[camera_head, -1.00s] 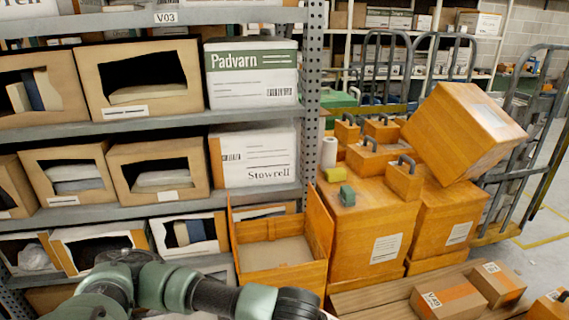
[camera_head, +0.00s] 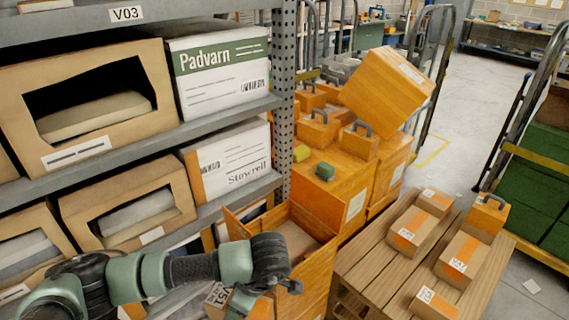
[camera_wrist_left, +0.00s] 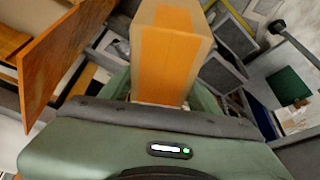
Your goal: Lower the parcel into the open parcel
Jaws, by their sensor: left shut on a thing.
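The open parcel (camera_head: 317,250) is an orange box with raised flaps, standing between the rack and the pallet in the head view. Its inside is partly visible behind my left arm. In the left wrist view an orange panel (camera_wrist_left: 65,50), apparently one of its flaps, rises at left. My left gripper (camera_wrist_left: 165,92) is shut on a brown parcel with an orange tape band (camera_wrist_left: 172,50). In the head view this parcel (camera_head: 218,298) shows a V51 label below my arm, partly hidden, beside the open parcel and not inside it. My right gripper is in neither view.
A metal rack with boxes (camera_head: 90,100) stands close on the left. Orange cases (camera_head: 335,185) and a tilted orange box (camera_head: 388,88) stand behind the open parcel. A wooden pallet (camera_head: 385,255) with several parcels is at right.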

